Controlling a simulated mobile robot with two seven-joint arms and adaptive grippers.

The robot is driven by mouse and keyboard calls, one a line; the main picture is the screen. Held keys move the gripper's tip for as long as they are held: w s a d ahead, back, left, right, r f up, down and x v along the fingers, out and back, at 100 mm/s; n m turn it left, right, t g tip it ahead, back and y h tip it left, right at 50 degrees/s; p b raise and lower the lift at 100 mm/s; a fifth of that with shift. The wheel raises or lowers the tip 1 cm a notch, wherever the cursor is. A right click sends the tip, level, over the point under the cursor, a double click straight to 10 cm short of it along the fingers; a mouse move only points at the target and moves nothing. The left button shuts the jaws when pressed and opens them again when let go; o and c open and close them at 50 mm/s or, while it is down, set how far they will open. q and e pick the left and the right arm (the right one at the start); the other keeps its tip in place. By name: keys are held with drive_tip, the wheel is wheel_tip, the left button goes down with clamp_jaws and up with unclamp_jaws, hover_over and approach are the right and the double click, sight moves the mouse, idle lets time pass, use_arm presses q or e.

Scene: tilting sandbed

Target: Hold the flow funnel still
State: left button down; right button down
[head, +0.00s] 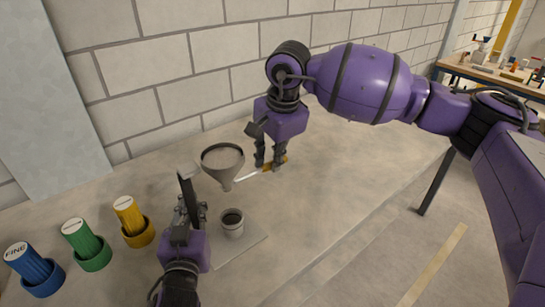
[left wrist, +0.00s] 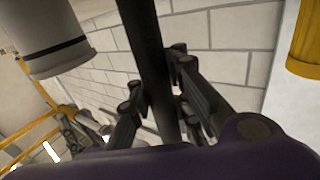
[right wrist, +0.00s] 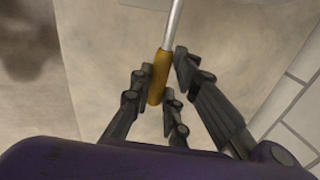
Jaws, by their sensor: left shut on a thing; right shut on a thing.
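The grey flow funnel (head: 222,163) sits upright above the bench, its spout pointing down. A dark upright post (head: 186,187) stands just left of it; how the two join is hard to see. My left gripper (head: 186,212) is shut on this post, which also passes between its fingers in the left wrist view (left wrist: 146,50). My right gripper (head: 268,164) is shut on the orange-yellow handle (right wrist: 160,75) of a thin tool. Its pale metal rod (right wrist: 174,25) points left toward the funnel's spout; whether it touches cannot be told. A grey cup (head: 232,226) stands below the funnel.
Blue (head: 34,270), green (head: 84,243) and yellow (head: 131,220) cylinders stand in matching round holders at the left. A pale plate (head: 246,248) lies under the cup. A block wall (head: 180,85) runs behind. The bench (head: 330,190) is clear to the right.

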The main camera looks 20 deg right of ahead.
drive_tip(key=shift+s+r+m+h, duration=0.1)
drive_tip(key=shift+s+m+h, duration=0.4)
drive_tip(key=shift+s+m, duration=2.1)
drive_tip(key=shift+w, duration=0.2)
drive_tip(key=c, duration=1.7)
unclamp_jaws()
drive_tip(key=shift+o, duration=0.2)
drive_tip(key=shift+s, duration=0.1)
wheel_tip(320, 180, up, 12)
drive_tip(key=s, duration=0.2)
drive_tip(key=shift+a, duration=0.25)
